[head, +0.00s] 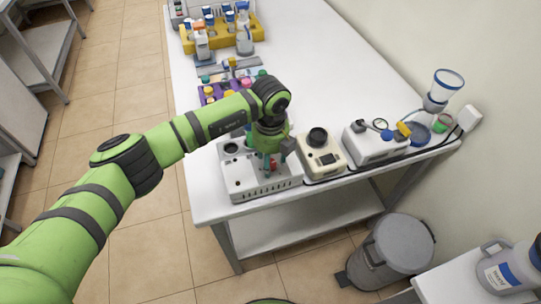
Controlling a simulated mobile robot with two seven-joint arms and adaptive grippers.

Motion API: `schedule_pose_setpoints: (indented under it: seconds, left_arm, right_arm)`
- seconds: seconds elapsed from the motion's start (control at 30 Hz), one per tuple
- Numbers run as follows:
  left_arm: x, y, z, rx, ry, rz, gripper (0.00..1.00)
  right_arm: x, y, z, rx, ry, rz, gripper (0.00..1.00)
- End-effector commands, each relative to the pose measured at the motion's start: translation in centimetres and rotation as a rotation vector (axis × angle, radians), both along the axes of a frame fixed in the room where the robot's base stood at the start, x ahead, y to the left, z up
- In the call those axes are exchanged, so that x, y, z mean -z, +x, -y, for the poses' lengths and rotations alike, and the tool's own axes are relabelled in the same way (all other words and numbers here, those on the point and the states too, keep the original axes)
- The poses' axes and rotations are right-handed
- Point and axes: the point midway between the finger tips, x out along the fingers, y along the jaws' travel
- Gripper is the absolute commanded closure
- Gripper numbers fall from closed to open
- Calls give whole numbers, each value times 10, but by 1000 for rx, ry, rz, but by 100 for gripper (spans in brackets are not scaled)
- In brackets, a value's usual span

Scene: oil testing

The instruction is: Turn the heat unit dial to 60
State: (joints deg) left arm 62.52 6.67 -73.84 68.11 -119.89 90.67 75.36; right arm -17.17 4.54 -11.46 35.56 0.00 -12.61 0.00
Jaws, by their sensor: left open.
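My left arm reaches in from the left, and its gripper (272,163) points down over the top of a white box-shaped unit (240,182) near the table's front edge. The gripper is open. The unit has a dark round fitting at its back left and vents along its front. A small red part shows by the fingertips; I cannot tell if they touch it. The gripper covers much of the unit's right side, and no dial or number can be read. I cannot tell for certain that this is the heat unit. My right gripper is not in view.
A beige device (321,161) with a black round top stands close on the right. Beyond it is a white device (372,146) near a glass funnel (446,84). A purple rack (210,91) and yellow rack (262,35) stand farther back. A grey bin (398,250) is on the floor.

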Motion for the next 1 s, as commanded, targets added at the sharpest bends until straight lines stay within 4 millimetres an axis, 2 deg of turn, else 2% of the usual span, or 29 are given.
schedule_pose_setpoints:
  seconds: [0.23,0.27,0.3,0.4,0.77,1.0]
  left_arm:
    - [2,0,0,1,-1,1,44]
    - [2,0,0,1,-1,1,48]
    - [2,0,0,1,-1,1,64]
    - [2,0,0,1,-1,0,100]
    - [3,0,0,21,-1,0,100]
    - [6,1,-1,133,1,2,100]
  right_arm:
    - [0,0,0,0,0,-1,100]
    - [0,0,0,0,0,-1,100]
    - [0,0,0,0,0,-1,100]
    - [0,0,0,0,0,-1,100]
    - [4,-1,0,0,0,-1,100]
    - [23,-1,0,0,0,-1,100]
